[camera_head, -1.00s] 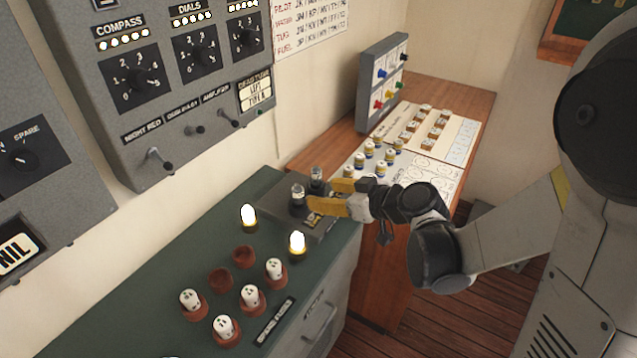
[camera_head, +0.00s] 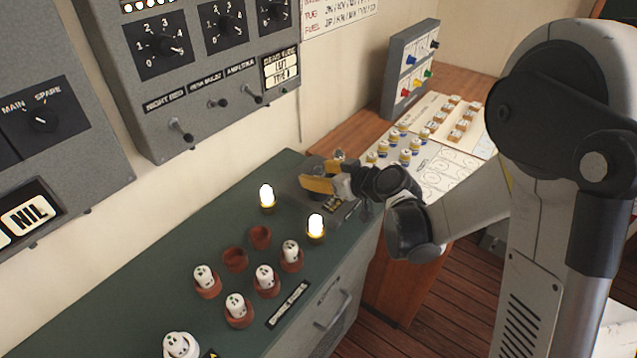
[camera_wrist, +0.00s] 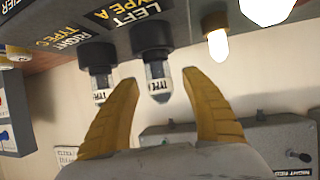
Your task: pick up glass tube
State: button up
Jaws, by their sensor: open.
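Two small glass tubes with dark parts and printed bands sit in black sockets on a grey box (camera_head: 307,166). In the wrist view, one tube (camera_wrist: 158,84) is in the socket marked "LEFT TYPE A", the other (camera_wrist: 100,86) in the socket marked "RIGHT TYPE C". My gripper (camera_wrist: 160,78) is open and empty. Its yellow fingers appear on either side of the left tube in that view; I cannot tell whether they touch it. In the head view, my gripper (camera_head: 318,178) is over the grey box and hides most of the tubes.
Two lit lamps (camera_head: 267,197) (camera_head: 316,226) stand on the green cabinet top (camera_head: 160,300) near the box. Several white plugs in red-brown sockets (camera_head: 266,280) are in front. A wall panel with knobs (camera_head: 215,60) rises behind. A wooden desk with small pieces (camera_head: 440,135) lies right.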

grip_shut()
jog(key=shift+r, duration=0.1)
